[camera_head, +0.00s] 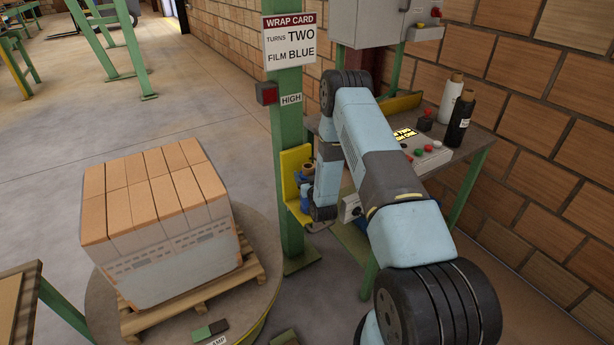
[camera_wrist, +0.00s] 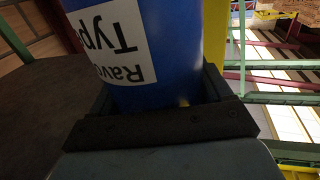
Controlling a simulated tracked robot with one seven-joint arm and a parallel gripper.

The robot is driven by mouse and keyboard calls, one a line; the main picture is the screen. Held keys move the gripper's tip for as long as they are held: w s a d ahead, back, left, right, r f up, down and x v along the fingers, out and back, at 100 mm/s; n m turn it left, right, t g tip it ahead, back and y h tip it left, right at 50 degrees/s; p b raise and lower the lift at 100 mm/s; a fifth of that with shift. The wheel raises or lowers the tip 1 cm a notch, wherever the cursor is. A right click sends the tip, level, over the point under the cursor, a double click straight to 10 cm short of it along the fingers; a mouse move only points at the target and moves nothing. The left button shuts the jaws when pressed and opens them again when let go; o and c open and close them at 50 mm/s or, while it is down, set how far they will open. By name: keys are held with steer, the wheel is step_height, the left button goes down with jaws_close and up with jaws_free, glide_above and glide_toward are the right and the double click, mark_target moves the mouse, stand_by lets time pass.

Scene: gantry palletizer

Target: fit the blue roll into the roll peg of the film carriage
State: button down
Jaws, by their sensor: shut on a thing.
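The blue roll (camera_wrist: 150,60) fills the middle of the wrist view, with a white label printed upside down. My gripper (camera_wrist: 160,95) is shut around it, one dark finger on each side. In the head view the blue roll (camera_head: 304,196) is a small blue patch at the yellow film carriage (camera_head: 290,165) on the green mast, mostly hidden by my gripper (camera_head: 311,200). A brown core end (camera_head: 308,170) shows above it. A yellow strip also shows beside the roll in the wrist view (camera_wrist: 215,35). The peg is hidden, so I cannot tell whether the roll sits on it.
A wrapped pallet load (camera_head: 160,225) stands on the turntable (camera_head: 262,262) at left. The bench (camera_head: 470,155) at right holds a white roll (camera_head: 450,97), a black roll (camera_head: 461,118) and a button box (camera_head: 432,158). A wrap card (camera_head: 289,40) reads TWO turns, film BLUE.

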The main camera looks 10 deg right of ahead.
jaws_free()
steer(key=shift+f, duration=0.1)
steer(key=s, duration=1.3)
steer(key=shift+s+d, duration=0.35)
steer(key=shift+s, duration=0.05)
steer(key=shift+f, duration=0.1)
